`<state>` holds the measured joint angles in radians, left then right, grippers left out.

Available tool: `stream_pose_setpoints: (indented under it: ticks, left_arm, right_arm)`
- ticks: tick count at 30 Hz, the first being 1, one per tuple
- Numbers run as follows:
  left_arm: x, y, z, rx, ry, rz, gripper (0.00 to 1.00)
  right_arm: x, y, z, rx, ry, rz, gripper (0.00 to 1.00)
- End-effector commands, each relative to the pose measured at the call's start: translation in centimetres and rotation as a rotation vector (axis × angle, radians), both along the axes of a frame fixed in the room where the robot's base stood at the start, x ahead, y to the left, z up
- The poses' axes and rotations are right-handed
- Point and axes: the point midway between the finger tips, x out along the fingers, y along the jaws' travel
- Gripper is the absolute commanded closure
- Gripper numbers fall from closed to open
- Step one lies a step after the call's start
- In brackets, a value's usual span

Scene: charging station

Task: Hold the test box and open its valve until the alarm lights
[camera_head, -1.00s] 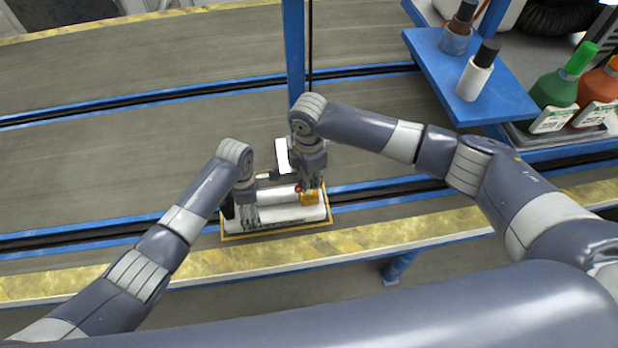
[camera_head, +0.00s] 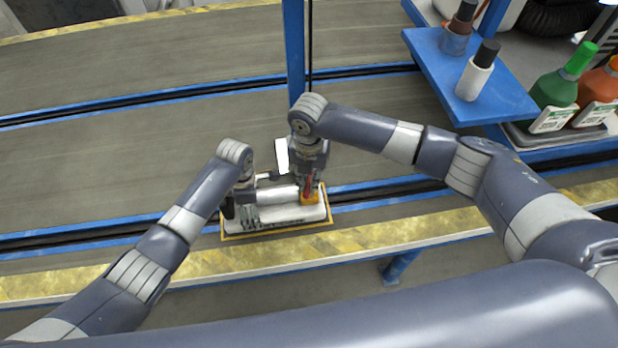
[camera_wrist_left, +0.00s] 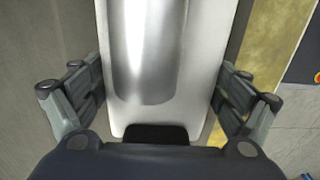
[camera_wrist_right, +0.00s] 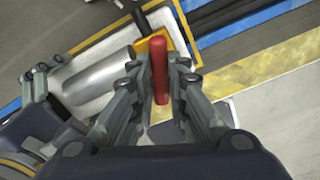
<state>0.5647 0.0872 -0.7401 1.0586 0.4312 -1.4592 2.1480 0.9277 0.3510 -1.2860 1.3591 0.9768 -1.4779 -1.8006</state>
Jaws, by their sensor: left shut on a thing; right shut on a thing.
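The test box (camera_head: 252,232), a white case with a yellow rim, lies on the grey surface by the yellow edge strip. My left gripper (camera_head: 242,205) is shut across its left end; the left wrist view shows the fingers on both sides of the white body (camera_wrist_left: 205,60). The valve's red handle (camera_wrist_right: 159,70) stands between the fingers of my right gripper (camera_wrist_right: 160,78), which is shut on it. Below it is a yellow-orange block (camera_head: 311,200), partly hidden. I cannot make out whether an alarm is lit.
A blue post (camera_head: 293,50) rises behind the box. A blue shelf (camera_head: 430,70) with small bottles stands at the back right, near green (camera_head: 553,90) and orange bottles. The grey surface (camera_head: 100,160) to the left is clear.

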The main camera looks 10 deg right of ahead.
Motion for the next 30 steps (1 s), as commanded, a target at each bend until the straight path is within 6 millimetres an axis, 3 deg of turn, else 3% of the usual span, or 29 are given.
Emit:
stream_pose_setpoints:
  ticks: [12, 29, 30]
  left_arm:
    - [-0.11, 0.16, -0.18, 0.003, 0.003, 0.003, 0.42]
    - [-0.10, 0.17, -0.18, 0.003, 0.003, 0.003, 0.42]
    - [-0.10, 0.17, -0.18, 0.003, 0.003, 0.003, 0.42]
  right_arm:
    - [0.02, -0.01, 0.04, 0.000, 0.000, 0.193, 1.00]
    - [0.02, -0.02, 0.05, 0.000, 0.000, 0.219, 1.00]
    - [0.02, -0.02, 0.06, 0.000, 0.000, 0.219, 0.79]
